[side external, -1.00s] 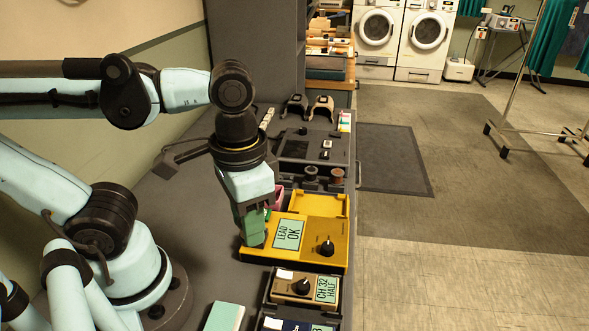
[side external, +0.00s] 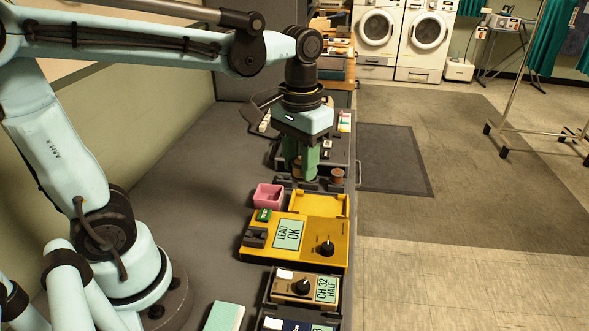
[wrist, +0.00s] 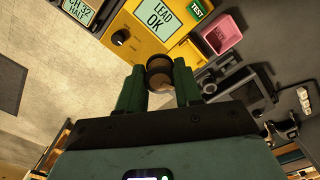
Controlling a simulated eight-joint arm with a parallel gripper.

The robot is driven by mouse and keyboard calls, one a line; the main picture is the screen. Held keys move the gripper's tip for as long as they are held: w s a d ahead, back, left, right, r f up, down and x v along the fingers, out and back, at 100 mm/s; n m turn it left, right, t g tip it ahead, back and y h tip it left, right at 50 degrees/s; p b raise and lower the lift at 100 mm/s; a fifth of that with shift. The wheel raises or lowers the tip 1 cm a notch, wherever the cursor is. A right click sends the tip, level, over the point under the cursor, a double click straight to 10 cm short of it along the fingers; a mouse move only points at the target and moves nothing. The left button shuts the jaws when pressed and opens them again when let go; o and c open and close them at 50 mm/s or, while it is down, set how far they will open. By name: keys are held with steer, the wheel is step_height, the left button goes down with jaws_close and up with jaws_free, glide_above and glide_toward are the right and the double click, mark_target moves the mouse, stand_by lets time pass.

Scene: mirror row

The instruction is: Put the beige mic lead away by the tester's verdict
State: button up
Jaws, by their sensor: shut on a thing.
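My gripper (side external: 304,176) is shut on a round tan-brown coil with a dark rim, seen between the fingers in the wrist view (wrist: 160,76); it looks like the beige mic lead, but the fingers hide much of it. My gripper is above the far side of the bench, beyond the yellow tester (side external: 322,231). The tester's screen (side external: 289,235) reads "LEAD OK". Its dark socket block (side external: 255,237) is empty. A green TEST button (side external: 263,215) is beside the screen. A brown spool-shaped thing (side external: 337,176) stands just right of my gripper.
A pink open bin (side external: 268,196) stands behind the tester. A yellow tray (side external: 319,205) adjoins the tester. A brown box (side external: 304,287) reading "CH 32 HALF" is in front. Dark devices stand behind my gripper. The bench's left side (side external: 190,190) is mostly clear.

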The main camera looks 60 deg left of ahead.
steer(key=shift+w+a+f+n, duration=0.45)
steer(key=shift+w+a+f, duration=1.15)
steer(key=shift+a, duration=1.2)
steer(key=shift+w+a+f+n, duration=0.5)
steer(key=shift+w+a+f, duration=0.55)
steer(key=shift+a+f, duration=1.5)
steer(key=shift+w+a+f+n, duration=0.45)
steer(key=shift+w+a+f, duration=1)
steer(key=shift+a, duration=1.65)
steer(key=shift+s+f, duration=0.15)
steer(key=shift+f, duration=1)
steer(key=o, duration=1.2)
steer(key=shift+r, duration=0.1)
step_height(320, 180, up, 12)
steer(key=shift+f, duration=0.1)
